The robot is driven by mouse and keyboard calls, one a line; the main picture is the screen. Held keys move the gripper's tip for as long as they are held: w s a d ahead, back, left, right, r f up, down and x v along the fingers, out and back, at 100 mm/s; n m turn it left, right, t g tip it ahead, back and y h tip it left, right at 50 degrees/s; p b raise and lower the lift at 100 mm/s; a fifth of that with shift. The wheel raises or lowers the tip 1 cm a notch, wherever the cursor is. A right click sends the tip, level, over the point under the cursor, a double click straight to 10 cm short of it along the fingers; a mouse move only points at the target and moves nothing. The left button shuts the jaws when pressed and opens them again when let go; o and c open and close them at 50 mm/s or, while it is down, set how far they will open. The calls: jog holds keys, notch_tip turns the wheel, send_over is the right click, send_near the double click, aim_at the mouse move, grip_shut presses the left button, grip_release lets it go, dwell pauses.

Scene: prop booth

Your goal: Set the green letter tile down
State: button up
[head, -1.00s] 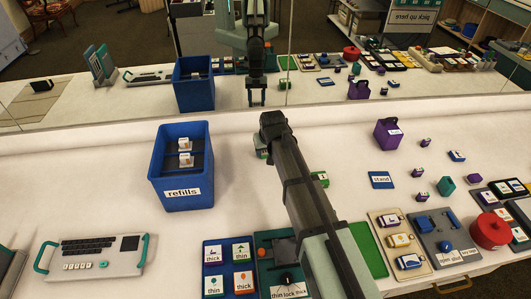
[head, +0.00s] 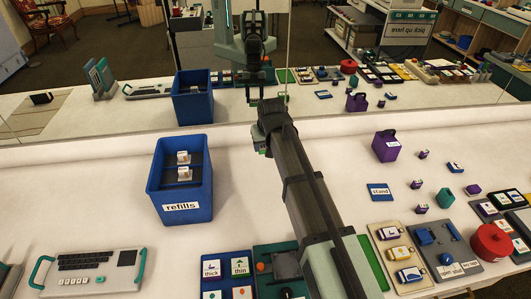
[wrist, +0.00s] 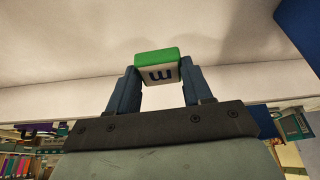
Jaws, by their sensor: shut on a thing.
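The green letter tile (wrist: 157,56) has a green face and a white side with a dark letter, which looks like an m or a w. My gripper (wrist: 157,73) is shut on it, with one dark blue finger on each side. In the head view, the tile (head: 262,152) only partly shows beside my gripper, near the back of the white table and right of the blue bin. I cannot tell how high it is above the table, and my arm hides the surface just behind it.
A blue refills bin (head: 181,211) holding two white blocks stands left. A mirror (head: 140,100) runs along the back. A purple box (head: 386,146), a blue stand plate (head: 380,192) and several small blocks lie right. The table between bin and arm is clear.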

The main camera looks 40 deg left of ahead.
jog(key=shift+w+d+r, duration=0.1)
jog(key=shift+w+r, duration=0.05)
jog(key=shift+r, duration=0.25)
jog(key=w+d+m, duration=0.3)
jog(key=w+d, duration=1.4)
jog(key=d, duration=0.1)
jog(key=n, duration=0.2)
send_near(326, 160)
jog(key=shift+x, duration=3.05)
jog(key=shift+a, duration=0.15)
jog(key=o, duration=1)
jog(key=shift+f, duration=0.1)
jog(key=v, duration=1.2)
jog(key=shift+s, duration=0.2)
